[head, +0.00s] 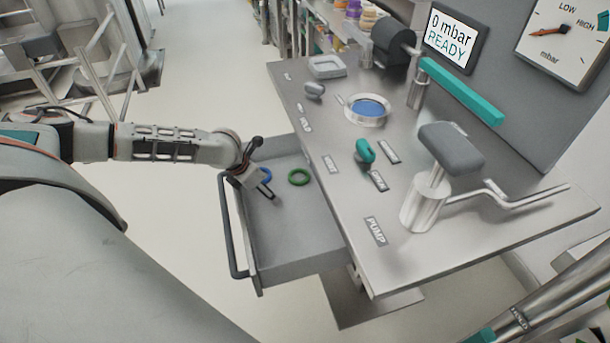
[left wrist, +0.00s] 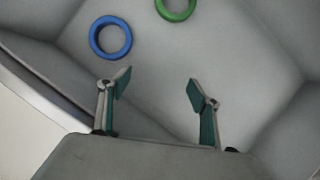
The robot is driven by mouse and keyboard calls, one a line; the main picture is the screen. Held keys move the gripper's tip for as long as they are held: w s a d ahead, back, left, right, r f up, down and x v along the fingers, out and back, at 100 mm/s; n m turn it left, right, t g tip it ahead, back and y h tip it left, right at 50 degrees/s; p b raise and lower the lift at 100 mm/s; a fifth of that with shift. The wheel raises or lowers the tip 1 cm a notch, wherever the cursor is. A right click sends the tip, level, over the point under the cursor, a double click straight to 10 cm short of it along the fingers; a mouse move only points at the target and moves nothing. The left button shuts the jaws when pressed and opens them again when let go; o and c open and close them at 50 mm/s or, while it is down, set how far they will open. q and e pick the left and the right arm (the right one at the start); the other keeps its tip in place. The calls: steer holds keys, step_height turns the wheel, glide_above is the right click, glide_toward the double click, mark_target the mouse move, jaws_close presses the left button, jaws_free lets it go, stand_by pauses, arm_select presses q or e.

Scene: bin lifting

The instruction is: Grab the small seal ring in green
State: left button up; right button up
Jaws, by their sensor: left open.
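A green seal ring (head: 299,177) lies flat on the floor of the open drawer (head: 300,245). In the left wrist view the green ring (left wrist: 176,8) is at the top edge and partly cut off. A blue ring (head: 265,174) lies to its left, partly hidden by my gripper in the head view; it shows whole in the left wrist view (left wrist: 111,37). My left gripper (head: 270,192) is over the drawer beside the blue ring, open and empty. In the left wrist view its fingers (left wrist: 157,88) are spread apart, with both rings beyond them. My right gripper is not in view.
The drawer's dark handle (head: 230,230) and front wall are close to my left wrist. The steel bench top (head: 320,120) overhangs the drawer's right side. It carries a pump (head: 424,195), a teal knob (head: 365,151) and a round blue-centred port (head: 368,108).

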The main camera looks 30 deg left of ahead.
arm_select(q)
steer(key=b, duration=0.1)
glide_toward(297, 180)
steer(key=s+f, duration=0.3)
steer(key=shift+s+a+f, duration=0.1)
steer(key=shift+s+a, duration=0.1)
steer(key=shift+a, duration=0.1)
steer(key=shift+w, duration=0.45)
steer(key=shift+w+d, duration=0.2)
steer(key=shift+w, duration=0.15)
steer(key=w, duration=0.1)
steer(key=w+b, duration=0.1)
steer(key=w, duration=0.1)
steer(key=shift+d, duration=0.3)
steer(key=shift+x, duration=1.2)
steer(key=shift+w+a+f+b, duration=0.1)
steer(key=shift+f+b, duration=0.2)
steer(key=shift+b, duration=0.05)
steer(key=shift+r, duration=0.15)
steer(key=c, duration=1)
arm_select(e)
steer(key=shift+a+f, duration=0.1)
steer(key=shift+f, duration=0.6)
